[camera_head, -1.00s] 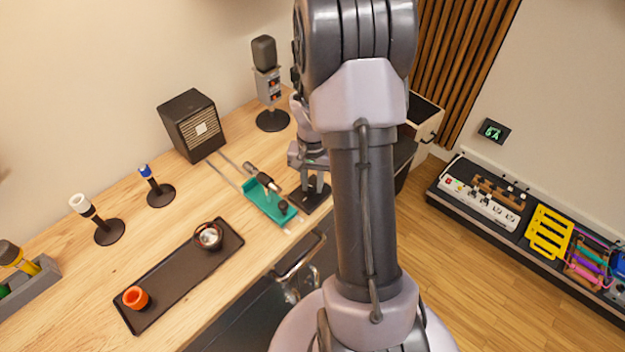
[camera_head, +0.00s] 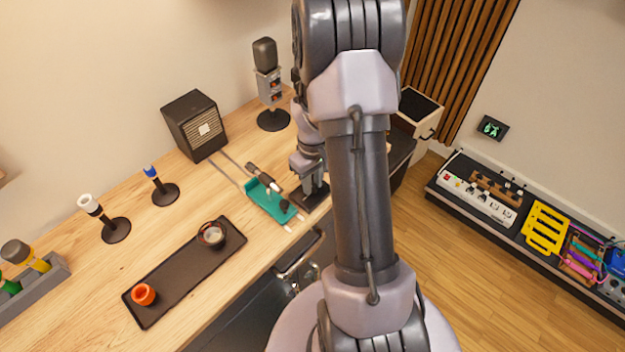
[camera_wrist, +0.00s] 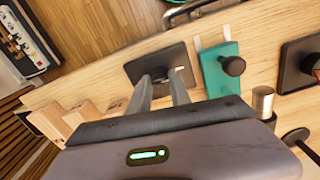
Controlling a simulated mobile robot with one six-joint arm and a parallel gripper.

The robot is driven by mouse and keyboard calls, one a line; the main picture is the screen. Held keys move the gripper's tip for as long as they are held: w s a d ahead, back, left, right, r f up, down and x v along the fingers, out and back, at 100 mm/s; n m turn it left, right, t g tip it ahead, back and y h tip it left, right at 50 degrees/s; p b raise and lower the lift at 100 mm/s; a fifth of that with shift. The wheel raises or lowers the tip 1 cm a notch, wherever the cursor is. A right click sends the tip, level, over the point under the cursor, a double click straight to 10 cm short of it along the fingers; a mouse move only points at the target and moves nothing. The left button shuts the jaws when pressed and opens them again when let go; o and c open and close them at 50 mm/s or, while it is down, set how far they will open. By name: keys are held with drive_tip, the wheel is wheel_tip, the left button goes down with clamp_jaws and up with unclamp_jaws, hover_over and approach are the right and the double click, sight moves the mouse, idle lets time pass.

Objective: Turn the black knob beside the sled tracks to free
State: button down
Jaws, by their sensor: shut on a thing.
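The black knob's dark square plate (camera_wrist: 150,60) lies on the wooden bench beside the sled tracks (camera_head: 229,166); the plate also shows in the head view (camera_head: 316,197). My gripper (camera_wrist: 162,78) reaches down onto this plate and is shut on the knob. The fingers largely hide the knob, and a small pale mark shows beside the right finger. In the head view my gripper (camera_head: 311,181) is partly hidden by my arm.
A small amplifier (camera_head: 195,125) and a microphone stand (camera_head: 269,88) are at the back. A dark tray (camera_head: 184,272) with an orange cup (camera_head: 143,294) lies to the left. In the wrist view, wooden blocks (camera_wrist: 78,115) stand left of the fingers.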

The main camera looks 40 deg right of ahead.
sight(313, 185)
drive_tip(key=shift+n, duration=0.6)
drive_tip(key=c, duration=1.2)
unclamp_jaws()
wheel_tip(313, 185, up, 17)
drive_tip(key=p, duration=0.5)
drive_tip(key=shift+r, duration=0.2)
